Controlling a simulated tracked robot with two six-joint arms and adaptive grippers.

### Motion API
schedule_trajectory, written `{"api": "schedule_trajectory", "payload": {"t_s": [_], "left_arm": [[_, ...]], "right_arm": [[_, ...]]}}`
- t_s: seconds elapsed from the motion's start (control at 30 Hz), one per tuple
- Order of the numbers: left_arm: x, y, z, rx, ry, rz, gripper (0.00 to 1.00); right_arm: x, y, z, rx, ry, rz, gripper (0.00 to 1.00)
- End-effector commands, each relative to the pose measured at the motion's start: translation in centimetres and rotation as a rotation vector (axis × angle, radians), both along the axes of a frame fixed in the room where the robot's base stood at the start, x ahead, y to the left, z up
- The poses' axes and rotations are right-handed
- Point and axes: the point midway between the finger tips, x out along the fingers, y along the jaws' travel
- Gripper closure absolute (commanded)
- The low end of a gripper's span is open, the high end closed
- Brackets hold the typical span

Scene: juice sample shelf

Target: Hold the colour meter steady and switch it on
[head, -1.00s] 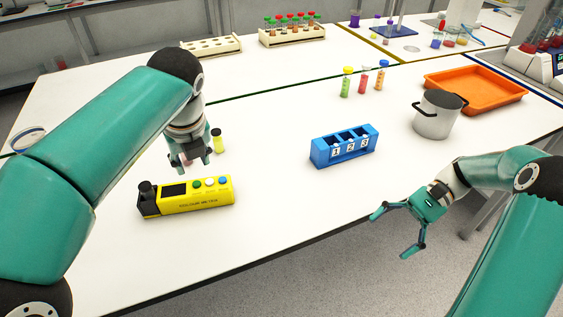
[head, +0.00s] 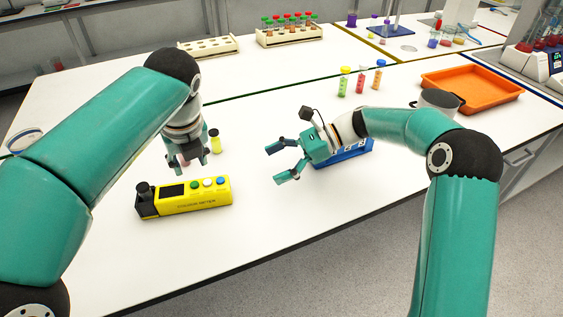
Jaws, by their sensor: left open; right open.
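The yellow colour meter (head: 185,203) lies on the white table at the left front.
A small vial (head: 215,141) with yellow liquid stands beside my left gripper. The blue numbered rack (head: 345,154) is partly hidden by my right gripper. Several capped vials, a metal pot (head: 440,99) and an orange tray (head: 470,91) stand further back. The table in front of the rack is clear.

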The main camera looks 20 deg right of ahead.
Motion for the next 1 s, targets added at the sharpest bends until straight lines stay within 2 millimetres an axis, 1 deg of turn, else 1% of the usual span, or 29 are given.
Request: {"api": "schedule_trajectory", "payload": {"t_s": [0.17,0.7,0.8,1.0], "left_arm": [[0.0,0.0,0.0,0.0,0.0,0.001,0.58],[0.0,0.1,0.0,0.0,0.0,0.001,0.58],[0.0,0.1,0.0,0.001,0.0,0.001,0.58],[0.0,0.1,0.0,0.0,0.0,0.002,0.58]], "right_arm": [[0.3,2.1,-0.9,0.0,0.001,0.005,0.1],[2.1,11.5,-4.9,0.0,0.001,0.006,0.1],[2.3,12.9,-5.5,-0.002,0.001,0.007,0.1],[2.7,14.5,-6.1,-0.001,-0.001,0.006,0.1]]}}
